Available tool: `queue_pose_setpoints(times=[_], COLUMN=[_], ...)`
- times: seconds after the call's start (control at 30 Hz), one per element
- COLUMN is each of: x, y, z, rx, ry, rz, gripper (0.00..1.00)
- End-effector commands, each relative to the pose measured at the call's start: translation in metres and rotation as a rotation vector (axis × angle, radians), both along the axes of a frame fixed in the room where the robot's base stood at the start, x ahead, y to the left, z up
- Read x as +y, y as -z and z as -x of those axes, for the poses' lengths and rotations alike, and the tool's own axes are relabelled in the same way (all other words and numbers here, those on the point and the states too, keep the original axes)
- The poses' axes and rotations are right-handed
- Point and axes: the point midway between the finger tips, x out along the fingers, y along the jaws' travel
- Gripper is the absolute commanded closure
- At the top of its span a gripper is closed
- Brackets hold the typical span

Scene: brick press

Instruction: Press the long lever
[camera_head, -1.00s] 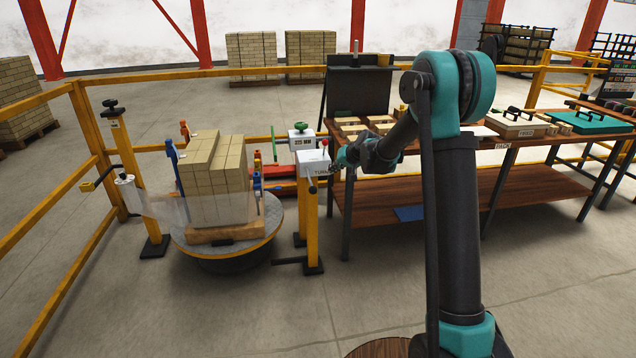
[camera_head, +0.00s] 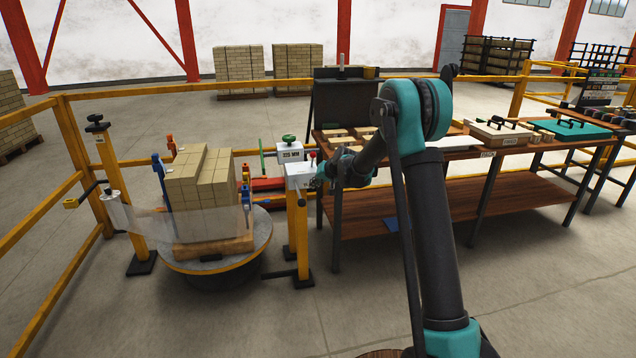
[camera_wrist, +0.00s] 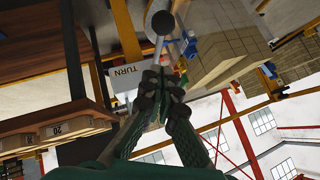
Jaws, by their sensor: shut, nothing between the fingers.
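In the head view, my gripper (camera_head: 319,183) is at the right side of a white box (camera_head: 299,176) on a yellow post. The box's face reads TURN in the wrist view (camera_wrist: 124,76). A lever with a round dark knob (camera_wrist: 163,22) and a grey rod shows in the wrist view, just beyond my gripper (camera_wrist: 160,72). The fingers are shut and empty. The rod runs toward the fingertips; I cannot tell if they touch it. A short lever with a red ball (camera_head: 313,155) stands on the box. I cannot tell which lever is the long one.
A round turntable (camera_head: 185,266) with stacked bricks (camera_head: 201,195) stands left of the post. A wooden workbench (camera_head: 450,205) lies to the right, close to my arm. Yellow railings (camera_head: 40,208) enclose the left and back. The floor in front is open.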

Motion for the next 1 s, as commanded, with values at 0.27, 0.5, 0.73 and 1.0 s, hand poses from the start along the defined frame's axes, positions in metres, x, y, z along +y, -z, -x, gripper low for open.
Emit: queue_pose_setpoints(times=[0.27, 0.5, 0.73, 1.0], x=[0.023, 0.032, 0.034, 0.034], y=[0.036, 0.057, 0.061, 0.062], z=[-0.017, -0.012, -0.012, -0.011], rx=[0.0, 0.001, 0.0, -0.003], ry=[-0.002, 0.0, 0.001, 0.001], rz=[0.0, 0.0, -0.001, -0.001], gripper=[1.0, 1.0, 1.0, 1.0])
